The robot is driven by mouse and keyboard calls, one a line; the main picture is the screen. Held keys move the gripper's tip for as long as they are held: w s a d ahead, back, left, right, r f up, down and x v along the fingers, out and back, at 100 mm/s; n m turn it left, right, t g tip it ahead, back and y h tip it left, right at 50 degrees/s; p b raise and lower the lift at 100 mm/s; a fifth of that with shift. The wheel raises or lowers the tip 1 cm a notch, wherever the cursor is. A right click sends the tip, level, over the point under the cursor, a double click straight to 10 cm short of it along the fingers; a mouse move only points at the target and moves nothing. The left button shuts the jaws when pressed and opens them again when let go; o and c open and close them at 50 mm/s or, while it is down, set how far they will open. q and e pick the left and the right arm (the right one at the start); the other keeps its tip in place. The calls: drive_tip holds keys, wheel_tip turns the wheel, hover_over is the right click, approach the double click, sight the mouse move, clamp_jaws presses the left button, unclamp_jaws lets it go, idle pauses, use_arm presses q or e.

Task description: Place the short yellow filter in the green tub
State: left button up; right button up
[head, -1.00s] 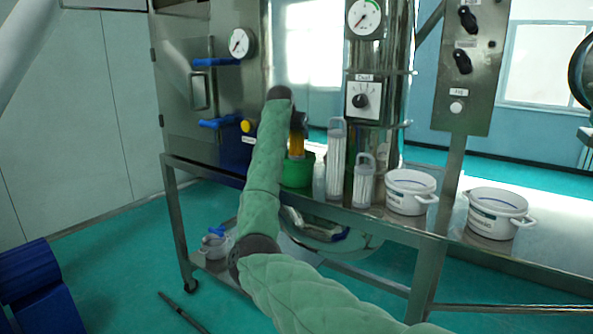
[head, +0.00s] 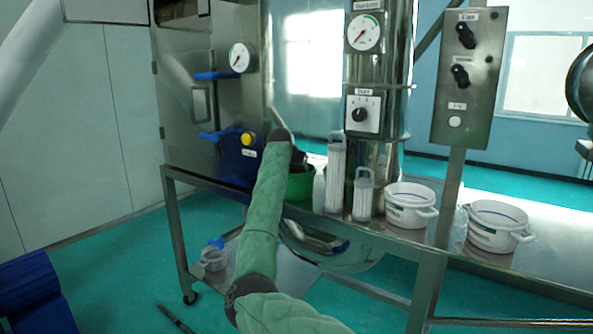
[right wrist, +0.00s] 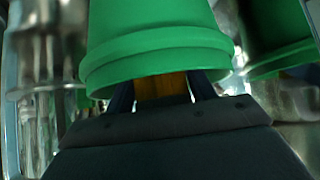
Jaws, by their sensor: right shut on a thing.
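The green tub (head: 301,185) stands on the metal table, left of the white filters, partly hidden behind my right arm. My right gripper (head: 299,160) is dark and small at the tub's top, mostly hidden by my arm. In the right wrist view the gripper (right wrist: 163,92) is shut on the yellow filter (right wrist: 162,86), which shows as a short orange-yellow piece between the fingers. The tub (right wrist: 155,50) fills the upper middle there, and its rim edge covers the rest of the filter. I cannot tell how deep the filter sits. My left gripper is not in view.
Beside the tub stand a small pale bottle (head: 319,190), a tall white filter (head: 336,175) and a short white filter (head: 362,197). Two white buckets (head: 410,205) (head: 497,228) stand further right. A steel column with a gauge (head: 364,33) rises behind.

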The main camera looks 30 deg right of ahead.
drive_tip(key=o, duration=1.1)
drive_tip(key=shift+f, duration=0.1)
drive_tip(key=shift+c, duration=0.2)
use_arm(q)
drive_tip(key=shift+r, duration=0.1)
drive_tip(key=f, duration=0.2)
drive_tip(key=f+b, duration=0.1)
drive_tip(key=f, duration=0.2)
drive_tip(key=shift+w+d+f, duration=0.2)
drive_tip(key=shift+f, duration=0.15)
use_arm(e)
drive_tip(key=v, duration=1.2)
